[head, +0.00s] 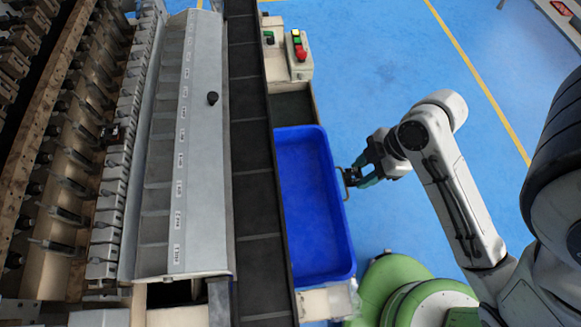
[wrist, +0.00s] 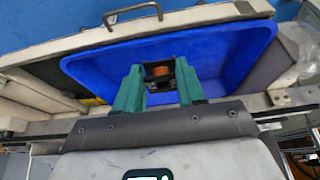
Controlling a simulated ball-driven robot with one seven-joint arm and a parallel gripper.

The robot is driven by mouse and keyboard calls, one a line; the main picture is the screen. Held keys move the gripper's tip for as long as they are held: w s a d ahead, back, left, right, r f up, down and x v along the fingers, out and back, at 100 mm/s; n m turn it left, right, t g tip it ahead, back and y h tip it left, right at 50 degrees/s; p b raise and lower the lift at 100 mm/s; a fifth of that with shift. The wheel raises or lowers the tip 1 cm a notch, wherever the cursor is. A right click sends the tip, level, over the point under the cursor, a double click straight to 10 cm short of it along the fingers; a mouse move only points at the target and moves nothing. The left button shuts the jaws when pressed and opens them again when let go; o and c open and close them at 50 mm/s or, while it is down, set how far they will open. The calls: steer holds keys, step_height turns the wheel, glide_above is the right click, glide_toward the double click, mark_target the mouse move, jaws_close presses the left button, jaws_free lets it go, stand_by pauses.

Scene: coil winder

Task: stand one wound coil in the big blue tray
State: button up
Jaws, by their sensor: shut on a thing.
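A coil (wrist: 160,73) with orange-brown winding and dark ends sits between the green fingertips of my gripper (wrist: 160,84) in the wrist view. My gripper is shut on it. The big blue tray (wrist: 222,62) lies behind the coil and fingers in that view; the coil's height over it is hard to tell. In the head view, the blue tray (head: 312,205) stands at the middle and its visible floor is bare. My gripper (head: 364,172) shows there just past the tray's right edge. The coil cannot be made out in the head view.
A metal handle (wrist: 133,14) is on the panel along the tray's edge. The long winding machine (head: 180,150) runs along the left. A control box (head: 298,50) with red and green buttons stands beyond the tray. Green rounded shapes (head: 400,285) are at the lower right. Blue floor is open at right.

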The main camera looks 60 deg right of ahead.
steer(key=w+f, duration=0.3)
steer(key=w, duration=0.1)
steer(key=w+d+f, duration=0.1)
steer(key=w+f, duration=0.2)
steer(key=w, duration=0.1)
steer(key=w+d+f, duration=0.1)
steer(key=w+f, duration=0.2)
steer(key=w, duration=0.1)
steer(key=shift+w+d+b, duration=0.15)
steer(key=shift+w+b, duration=0.15)
steer(key=shift+w, duration=0.1)
steer(key=shift+w+f, duration=0.15)
steer(key=shift+w+d+f, duration=0.1)
steer(key=shift+w+f, duration=0.05)
steer(key=shift+f, duration=0.8)
steer(key=shift+w+f, duration=0.1)
steer(key=shift+f, duration=0.8)
steer(key=shift+f, duration=0.1)
steer(key=o, duration=1)
